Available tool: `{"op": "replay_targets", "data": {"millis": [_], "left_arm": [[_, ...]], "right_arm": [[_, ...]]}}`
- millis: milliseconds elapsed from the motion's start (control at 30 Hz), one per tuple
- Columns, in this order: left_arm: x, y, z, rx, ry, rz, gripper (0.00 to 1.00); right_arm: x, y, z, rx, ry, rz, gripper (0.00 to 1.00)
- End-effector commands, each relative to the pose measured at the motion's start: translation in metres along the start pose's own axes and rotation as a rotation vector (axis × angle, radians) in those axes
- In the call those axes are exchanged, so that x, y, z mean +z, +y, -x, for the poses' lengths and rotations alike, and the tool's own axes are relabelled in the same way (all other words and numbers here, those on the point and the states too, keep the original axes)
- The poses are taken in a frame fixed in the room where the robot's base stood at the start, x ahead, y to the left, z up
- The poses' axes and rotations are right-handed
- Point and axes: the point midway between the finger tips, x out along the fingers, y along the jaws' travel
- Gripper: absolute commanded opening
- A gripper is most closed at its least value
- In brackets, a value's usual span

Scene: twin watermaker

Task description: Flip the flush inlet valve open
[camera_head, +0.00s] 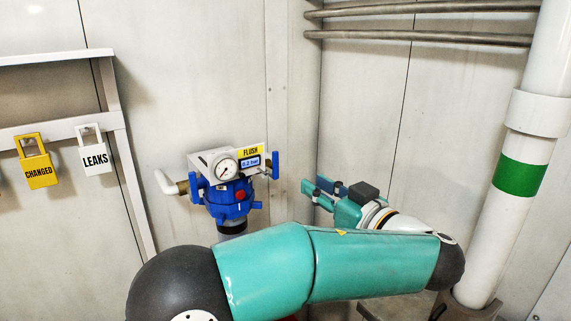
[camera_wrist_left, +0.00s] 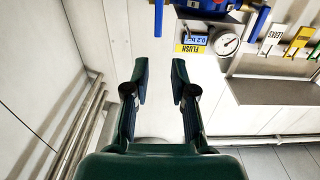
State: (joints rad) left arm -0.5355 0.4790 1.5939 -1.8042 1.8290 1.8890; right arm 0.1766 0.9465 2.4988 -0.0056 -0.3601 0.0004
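The flush unit (camera_head: 230,200) is a blue body on the wall with a white housing, a round gauge (camera_head: 227,169), a small display and a yellow FLUSH label (camera_head: 251,151). It has a blue lever on its left side (camera_head: 195,188) and another on its right side (camera_head: 276,165), both roughly upright; no label shows which is the inlet. My left gripper (camera_head: 314,193) is open and empty, right of the right lever and apart from it. In the left wrist view, its two fingers (camera_wrist_left: 159,82) stand apart, with the right lever (camera_wrist_left: 158,18) beyond them, seen upside down. My right gripper is not in view.
A white pipe elbow (camera_head: 168,183) joins the unit's left side. A shelf frame (camera_head: 118,120) with yellow and white tags (camera_head: 94,150) stands left. A thick white pipe with a green band (camera_head: 522,175) stands right. Horizontal pipes (camera_head: 420,38) run along the upper right wall.

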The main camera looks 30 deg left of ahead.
Motion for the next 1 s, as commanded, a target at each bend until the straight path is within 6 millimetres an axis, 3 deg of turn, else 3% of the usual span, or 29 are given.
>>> {"op": "replay_targets", "data": {"millis": [400,600,800,1000], "left_arm": [[-0.002,-0.001,-0.091,-0.004,-0.002,-0.005,0.25],[-0.001,0.001,-0.124,-0.001,-0.002,-0.004,0.25],[0.001,0.002,-0.139,0.001,-0.001,-0.005,0.25],[0.002,0.002,-0.141,0.003,-0.002,-0.005,0.25]], "right_arm": [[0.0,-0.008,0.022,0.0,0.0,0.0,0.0],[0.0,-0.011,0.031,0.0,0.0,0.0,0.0],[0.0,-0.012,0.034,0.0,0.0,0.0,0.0],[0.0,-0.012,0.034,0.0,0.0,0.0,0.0]]}}
